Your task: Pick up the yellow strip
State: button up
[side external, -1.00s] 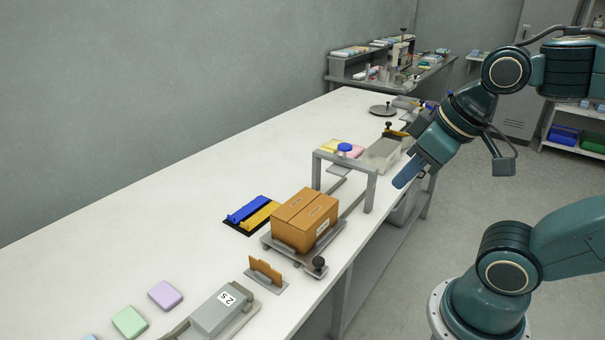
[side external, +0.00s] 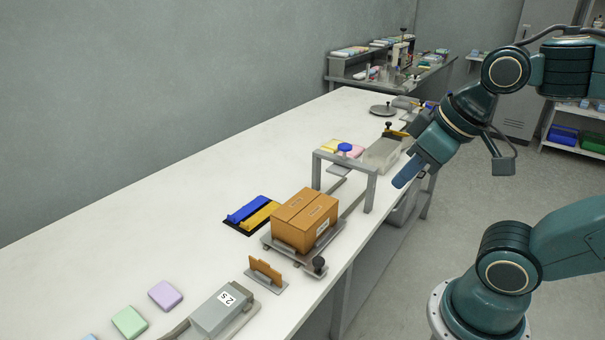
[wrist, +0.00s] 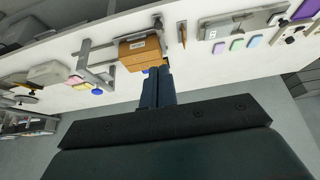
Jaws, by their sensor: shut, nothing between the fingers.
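The yellow strip (side external: 261,215) lies on a dark mat (side external: 232,228) on the white table, beside a blue strip (side external: 248,209) and left of the cardboard box. My gripper (side external: 408,175) is high at the table's right edge, beyond the box and well apart from the strip. Its blue fingers are together and empty. In the wrist view, my gripper (wrist: 158,72) also shows closed fingers in front of the box. The strips are mostly hidden behind the fingers there.
A cardboard box (side external: 305,219) sits on a metal carriage. A grey frame (side external: 317,172) stands behind it. The table's left middle (side external: 150,215) is clear.

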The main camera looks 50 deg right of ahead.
jog(key=o, duration=0.6)
jog(key=shift+o, duration=0.2)
jog(key=w+r+g, duration=0.1)
jog(key=w+g, duration=0.1)
jog(key=w, duration=2)
jog(key=w+a+f+g+h, duration=0.1)
jog(key=w+f+g, duration=0.1)
jog(key=w+f, duration=1.5)
jog(key=shift+w+f+m+g+h, duration=0.3)
jog(key=shift+w+m+h, duration=0.1)
jog(key=shift+w, duration=0.25)
